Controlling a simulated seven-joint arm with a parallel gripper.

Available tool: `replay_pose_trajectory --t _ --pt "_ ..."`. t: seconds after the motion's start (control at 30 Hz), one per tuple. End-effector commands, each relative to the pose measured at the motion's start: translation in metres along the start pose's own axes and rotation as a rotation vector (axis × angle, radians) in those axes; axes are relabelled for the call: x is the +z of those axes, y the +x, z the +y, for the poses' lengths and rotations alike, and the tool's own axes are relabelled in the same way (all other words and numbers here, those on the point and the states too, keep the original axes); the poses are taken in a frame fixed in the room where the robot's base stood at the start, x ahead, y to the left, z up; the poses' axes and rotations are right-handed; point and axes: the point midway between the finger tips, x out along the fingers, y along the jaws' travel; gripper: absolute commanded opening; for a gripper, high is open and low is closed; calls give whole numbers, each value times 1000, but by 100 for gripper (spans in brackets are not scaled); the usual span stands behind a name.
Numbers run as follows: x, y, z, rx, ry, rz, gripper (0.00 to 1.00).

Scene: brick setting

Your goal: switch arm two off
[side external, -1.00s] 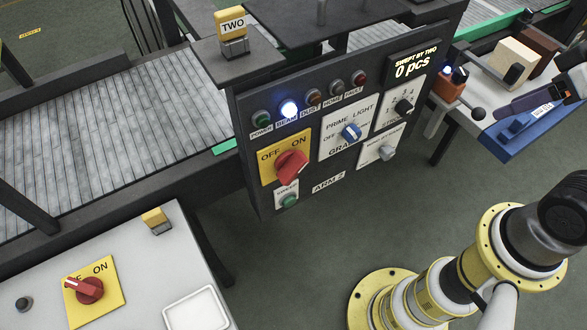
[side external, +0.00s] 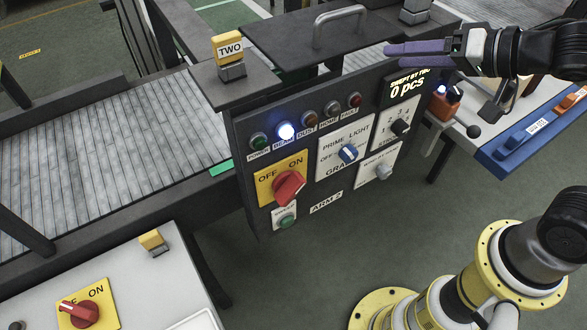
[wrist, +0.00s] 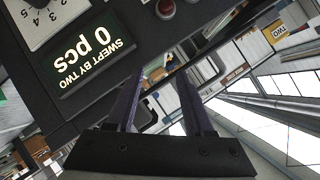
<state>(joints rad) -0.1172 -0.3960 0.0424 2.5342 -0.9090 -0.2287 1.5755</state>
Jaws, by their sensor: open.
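The arm 2 panel (side external: 255,215) carries a yellow OFF/ON plate (side external: 264,187) with a red rotary switch (side external: 288,188). The switch's handle seems to point up and right, toward ON. My gripper (side external: 388,56) is at the panel's upper right, by its top edge and display, well up and right of the red switch. Its purple fingers point left in the side view. In the wrist view, my gripper (wrist: 161,76) shows two fingers apart with nothing held between them. The red switch cannot be made out in the wrist view.
A metal handle (side external: 340,18) rises above the panel. Another red OFF/ON switch (side external: 80,312) is on the lower-left table.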

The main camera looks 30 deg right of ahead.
Motion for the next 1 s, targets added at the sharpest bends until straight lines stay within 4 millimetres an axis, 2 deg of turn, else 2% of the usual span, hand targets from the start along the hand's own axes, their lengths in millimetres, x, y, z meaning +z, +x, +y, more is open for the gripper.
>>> replay_pose_trajectory --t 0.03,0.1,0.2,0.3,0.43,0.67,1.0 --pt "31 18 -10 -59 25 -114 52" --pt "72 31 -22 -125 55 -271 52" --pt "123 39 -27 -163 60 -462 52" --pt "156 44 -20 -153 27 -573 52" --pt "174 48 -14 -131 24 -627 52" --pt "185 57 -16 -130 22 -640 52" --pt "214 97 -22 -128 20 -638 52"
